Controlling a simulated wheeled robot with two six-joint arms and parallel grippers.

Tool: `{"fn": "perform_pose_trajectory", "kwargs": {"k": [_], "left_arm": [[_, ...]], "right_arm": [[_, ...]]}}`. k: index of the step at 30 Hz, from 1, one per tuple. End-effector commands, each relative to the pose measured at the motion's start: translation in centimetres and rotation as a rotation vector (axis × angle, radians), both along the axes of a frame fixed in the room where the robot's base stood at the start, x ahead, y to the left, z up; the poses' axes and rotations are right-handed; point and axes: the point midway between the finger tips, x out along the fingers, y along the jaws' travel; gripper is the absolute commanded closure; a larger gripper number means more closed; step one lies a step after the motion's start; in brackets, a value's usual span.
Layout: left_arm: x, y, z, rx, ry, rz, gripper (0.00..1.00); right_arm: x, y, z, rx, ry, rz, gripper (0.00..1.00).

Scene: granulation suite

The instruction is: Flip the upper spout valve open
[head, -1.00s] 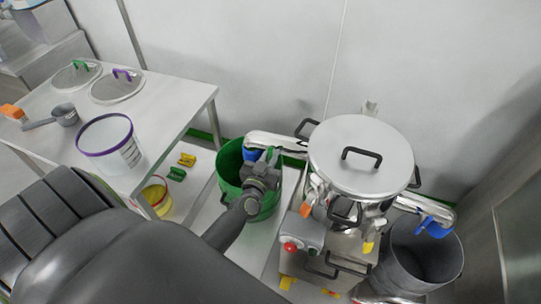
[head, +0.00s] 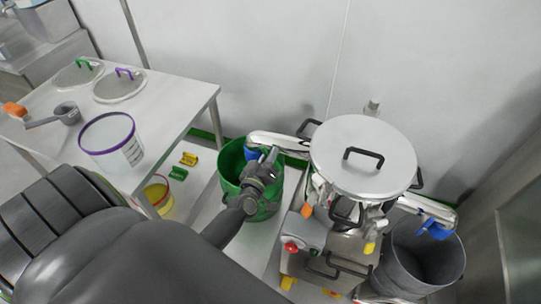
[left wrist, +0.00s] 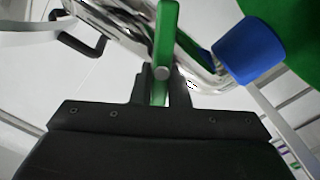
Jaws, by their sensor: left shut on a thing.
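The upper spout (head: 279,141) is a shiny metal tube on the left of the lidded machine (head: 345,175). It has a blue end piece (head: 251,154) over a green bin (head: 232,168). My left gripper (head: 271,158) is at this spout. In the left wrist view its fingers (left wrist: 161,88) are shut on a green valve handle (left wrist: 166,35) with a round pin. The handle lies across the spout tube (left wrist: 193,62) in that view, and the blue end piece (left wrist: 248,50) is to the right. In the head view the gripper hides the handle. My right gripper is not in view.
A second spout (head: 422,207) with a blue end piece reaches over a grey bin (head: 447,262) at right. A control box with a red button (head: 291,247) stands in front of the machine. A steel table (head: 196,98) with a clear bucket (head: 110,140) is at left.

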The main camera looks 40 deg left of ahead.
Motion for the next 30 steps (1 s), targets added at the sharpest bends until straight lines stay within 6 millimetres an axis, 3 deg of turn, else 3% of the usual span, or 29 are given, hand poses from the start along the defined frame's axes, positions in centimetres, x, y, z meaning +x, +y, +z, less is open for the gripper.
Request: {"fn": "perform_pose_trajectory", "kwargs": {"k": [18,30], "left_arm": [[-0.2,0.5,-1.0,-0.564,-0.131,0.000,1.00],[-0.2,0.6,-1.3,-0.819,-0.192,0.000,1.00]], "right_arm": [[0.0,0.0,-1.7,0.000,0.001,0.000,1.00],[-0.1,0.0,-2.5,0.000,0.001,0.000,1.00]]}}
